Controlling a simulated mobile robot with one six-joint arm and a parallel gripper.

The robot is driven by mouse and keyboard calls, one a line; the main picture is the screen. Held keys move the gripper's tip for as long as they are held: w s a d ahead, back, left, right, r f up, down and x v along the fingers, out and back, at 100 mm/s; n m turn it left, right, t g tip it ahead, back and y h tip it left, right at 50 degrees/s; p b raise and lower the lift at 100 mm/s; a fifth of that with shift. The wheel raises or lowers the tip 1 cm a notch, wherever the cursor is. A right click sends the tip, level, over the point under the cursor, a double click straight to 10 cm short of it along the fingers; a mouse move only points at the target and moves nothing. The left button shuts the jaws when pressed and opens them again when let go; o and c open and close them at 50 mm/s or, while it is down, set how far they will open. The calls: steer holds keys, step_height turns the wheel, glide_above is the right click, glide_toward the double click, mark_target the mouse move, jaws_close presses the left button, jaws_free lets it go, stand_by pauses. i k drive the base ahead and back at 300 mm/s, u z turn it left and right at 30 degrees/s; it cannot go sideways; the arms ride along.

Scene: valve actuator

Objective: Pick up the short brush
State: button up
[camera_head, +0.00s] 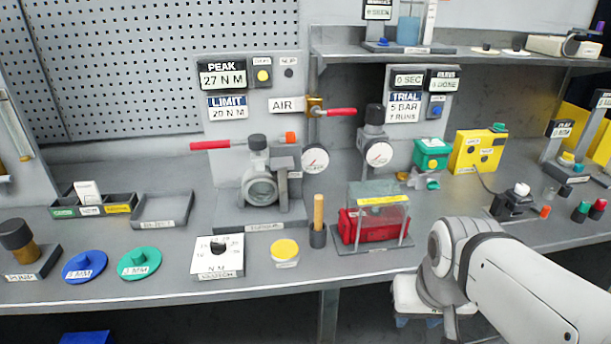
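My white arm comes in from the lower right. My gripper (449,322) is at the bench's front edge, to the right of and below the handle, clearly apart from it. Its fingers are mostly hidden by the arm, so its opening does not show.
A clear cover over a red case (375,226) stands close to the right of the cup. A yellow-lidded jar (285,252) and the clutch dial block (217,257) are to its left. The valve fixture (262,188) stands behind. Bare bench lies in front of the cup.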

mark_target(318, 199)
steer(key=u, duration=0.45)
steer(key=i, duration=0.7)
steer(key=u, duration=0.45)
steer(key=k, duration=0.9)
steer(key=u, duration=0.15)
steer(key=i, duration=0.95)
steer(key=z, duration=0.05)
